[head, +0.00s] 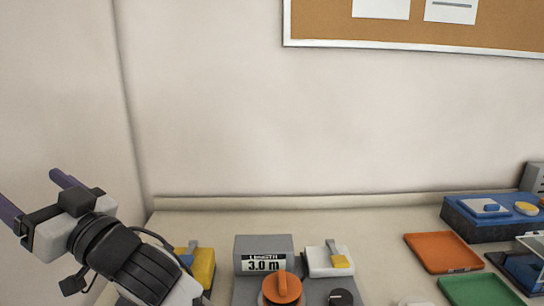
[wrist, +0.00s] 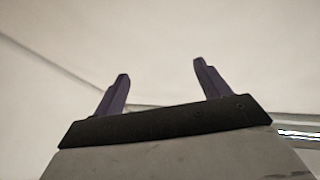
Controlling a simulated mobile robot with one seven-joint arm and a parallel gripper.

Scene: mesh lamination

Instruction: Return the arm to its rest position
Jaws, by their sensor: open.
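My gripper (head: 38,195) is at the left of the head view, raised above the table's left end and pointing up and to the left. Its two dark purple fingers are apart with nothing between them. In the wrist view my gripper (wrist: 160,88) also shows open and empty, facing a bare pale surface. My forearm hangs over the lower left corner and partly covers a yellow device (head: 203,268) on the table.
A grey unit with a "LENGTH 3.0 m" display (head: 264,263) and orange knob (head: 282,287) stands at the front centre. An orange tray (head: 442,252), a green tray (head: 480,290) and a blue box (head: 485,230) are at right. The table's back middle (head: 350,222) is clear.

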